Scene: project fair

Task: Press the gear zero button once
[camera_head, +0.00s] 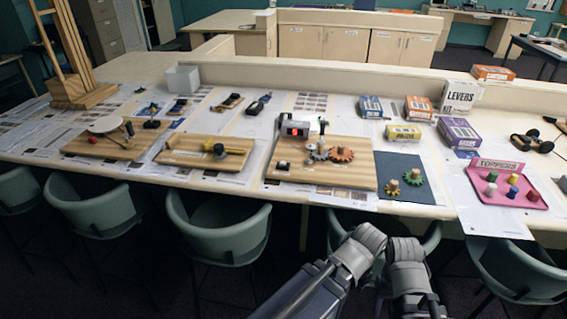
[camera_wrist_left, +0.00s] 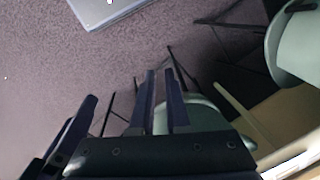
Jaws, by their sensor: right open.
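The gear board (camera_head: 322,172) is a wooden board on the table, right of centre in the head view. On it stand a grey gear (camera_head: 319,152), an orange gear (camera_head: 341,154) and a light box (camera_head: 293,126) with a red-lit face. I cannot make out a separate zero button at this size. My right gripper (camera_head: 415,302) is low at the bottom edge, in front of the table and apart from the board; its fingers are hard to make out. My left gripper (camera_wrist_left: 160,75) shows in the left wrist view over the floor, with two dark fingers close together and nothing visible between them.
A dark mat (camera_head: 396,195) with two gears lies right of the board. Farther right is a pink tray (camera_head: 513,195) with several coloured pegs. Other wooden boards stand to the left. Green chairs (camera_head: 222,224) line the table's near edge. Several small boxes stand behind.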

